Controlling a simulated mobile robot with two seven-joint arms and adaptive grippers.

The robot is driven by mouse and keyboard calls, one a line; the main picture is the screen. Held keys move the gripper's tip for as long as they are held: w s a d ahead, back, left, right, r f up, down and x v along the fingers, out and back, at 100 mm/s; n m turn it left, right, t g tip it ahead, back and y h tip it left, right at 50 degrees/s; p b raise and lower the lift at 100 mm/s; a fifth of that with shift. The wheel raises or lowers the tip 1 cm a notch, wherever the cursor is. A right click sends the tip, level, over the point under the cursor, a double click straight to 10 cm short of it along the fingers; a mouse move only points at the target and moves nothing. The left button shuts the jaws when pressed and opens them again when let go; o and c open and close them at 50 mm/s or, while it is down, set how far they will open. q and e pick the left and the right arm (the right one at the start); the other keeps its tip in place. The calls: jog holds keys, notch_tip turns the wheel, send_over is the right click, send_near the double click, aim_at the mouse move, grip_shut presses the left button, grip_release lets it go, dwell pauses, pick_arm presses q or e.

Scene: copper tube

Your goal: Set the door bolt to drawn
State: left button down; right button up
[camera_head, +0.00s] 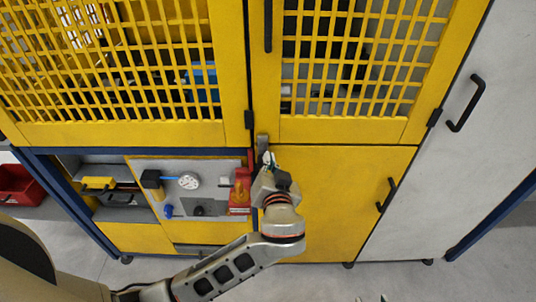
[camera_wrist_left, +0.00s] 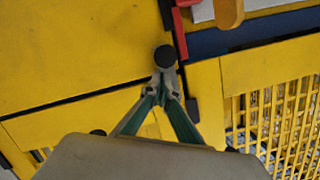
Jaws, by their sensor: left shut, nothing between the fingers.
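The door bolt (camera_head: 262,141) shows in the head view as a small grey piece at the seam between the upper mesh doors and the lower yellow door. In the left wrist view, a round black knob (camera_wrist_left: 165,55) with grey metal beside it appears to be part of the bolt. My left gripper (camera_head: 267,160) is just below the grey piece, in front of the lower door's top left corner. In the wrist view its fingers (camera_wrist_left: 161,88) are shut and empty, with their tips close to the knob. I cannot tell whether they touch it. My right gripper is out of view.
The lower yellow door (camera_head: 340,205) has a black handle (camera_head: 386,195). A workbench panel (camera_head: 205,170) with a red item (camera_head: 241,190) and small parts lies left of my gripper. A white door with a black handle (camera_head: 465,103) stands at right. A red bin (camera_head: 20,185) sits far left.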

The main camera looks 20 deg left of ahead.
pick_arm(q)
jog(key=shift+f, duration=0.15)
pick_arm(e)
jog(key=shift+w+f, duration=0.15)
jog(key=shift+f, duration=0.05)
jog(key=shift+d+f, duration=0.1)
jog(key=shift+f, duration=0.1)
pick_arm(q)
notch_tip(320, 180, down, 5)
jog(key=b, duration=0.3)
jog(key=shift+s+f+b, duration=0.1)
jog(key=shift+b, duration=0.2)
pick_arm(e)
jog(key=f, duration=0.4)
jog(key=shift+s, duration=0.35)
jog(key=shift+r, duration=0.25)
